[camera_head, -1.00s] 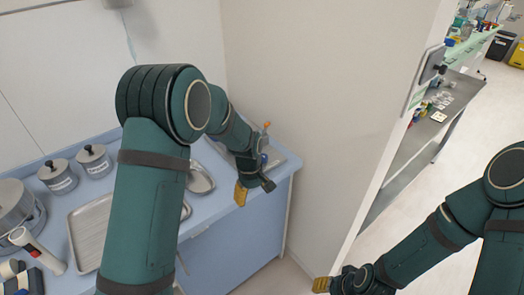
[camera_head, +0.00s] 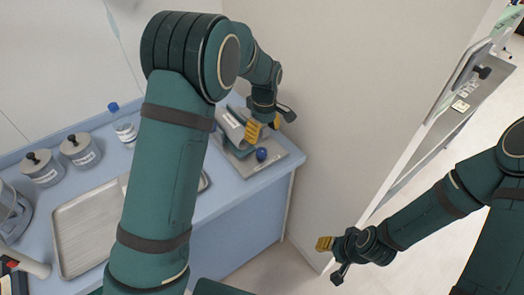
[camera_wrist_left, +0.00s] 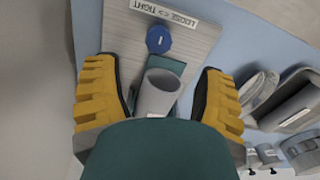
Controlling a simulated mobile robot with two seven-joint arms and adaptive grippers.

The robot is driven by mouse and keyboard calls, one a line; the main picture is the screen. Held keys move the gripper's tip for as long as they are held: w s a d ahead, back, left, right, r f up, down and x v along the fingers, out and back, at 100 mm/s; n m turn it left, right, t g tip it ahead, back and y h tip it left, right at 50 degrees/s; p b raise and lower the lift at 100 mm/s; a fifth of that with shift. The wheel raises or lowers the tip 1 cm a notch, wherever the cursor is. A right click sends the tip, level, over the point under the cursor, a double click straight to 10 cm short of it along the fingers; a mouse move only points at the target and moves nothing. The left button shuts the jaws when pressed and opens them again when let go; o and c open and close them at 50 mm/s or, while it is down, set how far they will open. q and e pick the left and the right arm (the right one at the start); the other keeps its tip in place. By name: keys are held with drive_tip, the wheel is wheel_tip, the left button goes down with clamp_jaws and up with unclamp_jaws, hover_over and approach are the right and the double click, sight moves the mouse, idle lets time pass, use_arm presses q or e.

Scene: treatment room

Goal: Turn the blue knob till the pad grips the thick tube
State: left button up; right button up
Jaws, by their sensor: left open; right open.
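The blue knob (camera_head: 261,154) sits on a grey plate (camera_head: 272,166) at the right end of the blue counter. In the left wrist view the knob (camera_wrist_left: 158,40) lies beyond my fingertips, beside a label reading LOOSE and TIGHT. The thick grey tube (camera_wrist_left: 158,93) shows between my fingers, against a teal part (camera_wrist_left: 172,66) that may be the pad. Whether they touch is unclear. My left gripper (camera_head: 264,127) is open above the plate, apart from the knob; it also shows in the wrist view (camera_wrist_left: 158,72). My right gripper (camera_head: 325,243) is open, off the counter.
A wall (camera_head: 330,90) stands close behind the plate. A metal tray (camera_head: 85,232), lidded pots (camera_head: 80,150) and a blue-capped bottle (camera_head: 122,125) stand on the counter to the left. Open floor (camera_head: 480,120) lies at the right.

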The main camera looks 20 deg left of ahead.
sight(262, 150)
use_arm(q)
wheel_tip(262, 150, down, 9)
drive_tip(key=shift+s+a+b, duration=0.1)
drive_tip(key=shift+b, duration=0.25)
drive_tip(key=shift+o, duration=0.2)
clamp_jaws()
